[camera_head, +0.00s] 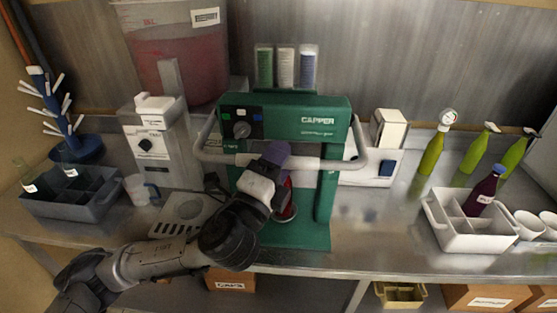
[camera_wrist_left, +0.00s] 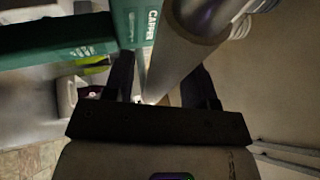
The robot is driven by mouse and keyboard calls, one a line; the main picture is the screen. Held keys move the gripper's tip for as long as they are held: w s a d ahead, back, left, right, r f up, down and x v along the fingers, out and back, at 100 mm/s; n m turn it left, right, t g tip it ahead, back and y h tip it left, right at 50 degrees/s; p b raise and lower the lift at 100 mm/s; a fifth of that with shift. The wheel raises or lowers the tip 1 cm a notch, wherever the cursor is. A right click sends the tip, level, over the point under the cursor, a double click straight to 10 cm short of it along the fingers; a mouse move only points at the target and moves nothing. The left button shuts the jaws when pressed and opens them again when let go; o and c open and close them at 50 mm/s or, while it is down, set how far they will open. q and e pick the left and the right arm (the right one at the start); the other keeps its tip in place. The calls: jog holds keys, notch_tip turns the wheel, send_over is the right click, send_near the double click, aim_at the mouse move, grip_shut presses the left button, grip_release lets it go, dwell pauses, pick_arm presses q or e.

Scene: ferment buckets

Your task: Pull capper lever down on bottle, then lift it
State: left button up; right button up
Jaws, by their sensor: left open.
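The green capper (camera_head: 326,122) stands on the steel bench. Its pale grey U-shaped lever (camera_head: 335,163) spans the front, with its crossbar level just below the capper's head. My left gripper (camera_head: 274,156) is at the middle of the crossbar. In the left wrist view, the lever bar (camera_wrist_left: 190,50) passes between the open fingers of my left gripper (camera_wrist_left: 163,85); firm contact cannot be told. A dark red bottle (camera_head: 286,203) stands inside the capper under its head, mostly hidden behind my gripper and wrist. My right gripper is not in view.
A white crate (camera_head: 437,222) with a purple bottle (camera_head: 482,192) and several green bottles (camera_head: 431,153) stand to the right. A grey crate (camera_head: 75,208), a measuring jug (camera_head: 137,189) and a scale (camera_head: 185,212) stand left. The bench front right of the capper is clear.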

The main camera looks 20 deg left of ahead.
pick_arm(q)
grip_shut()
dwell(0.3)
